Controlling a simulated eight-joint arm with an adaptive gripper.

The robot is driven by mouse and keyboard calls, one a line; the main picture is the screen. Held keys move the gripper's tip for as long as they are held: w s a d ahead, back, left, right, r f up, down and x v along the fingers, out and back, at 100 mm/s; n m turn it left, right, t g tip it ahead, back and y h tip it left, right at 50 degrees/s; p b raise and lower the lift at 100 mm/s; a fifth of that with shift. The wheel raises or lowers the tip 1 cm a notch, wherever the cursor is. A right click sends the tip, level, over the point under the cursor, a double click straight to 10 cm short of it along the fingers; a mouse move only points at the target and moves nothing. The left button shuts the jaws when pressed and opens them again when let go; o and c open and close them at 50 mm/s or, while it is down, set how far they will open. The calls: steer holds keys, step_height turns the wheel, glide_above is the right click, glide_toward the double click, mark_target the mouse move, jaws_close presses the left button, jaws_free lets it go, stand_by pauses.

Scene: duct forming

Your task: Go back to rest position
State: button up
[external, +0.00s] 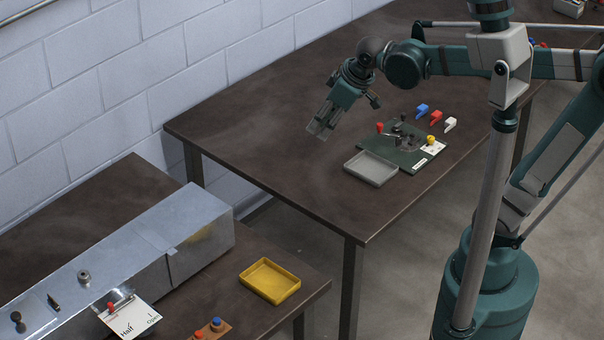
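My gripper (320,124) hangs in the air over the left part of the far dark table (255,125), tilted down and to the left. Its fingers are small in this view, and I cannot tell whether they are open or shut. A pale, see-through shape shows at the fingertips; I cannot tell whether it is part of the fingers or something between them. The gripper is to the left of the green board (405,157) and the grey tray (371,169) and appears apart from both.
Red (435,117), blue (422,110) and white (450,125) pieces lie behind the board. A near table holds a metal duct (200,235), a yellow tray (270,281), a white card (130,318) and a button box (208,332). A block wall (150,60) stands behind. The far table's left part is bare.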

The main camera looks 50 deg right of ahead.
steer(key=s+d+f+m+t+h, duration=0.1)
steer(key=s+d+f+m, duration=0.3)
steer(key=s+d+f, duration=0.3)
steer(key=s+d, duration=0.3)
steer(key=s, duration=0.1)
steer(key=shift+d+f+t+b, duration=0.3)
steer(key=shift+f+t, duration=0.05)
steer(key=shift+t, duration=0.05)
steer(key=shift+s, duration=0.1)
stand_by(0.7)
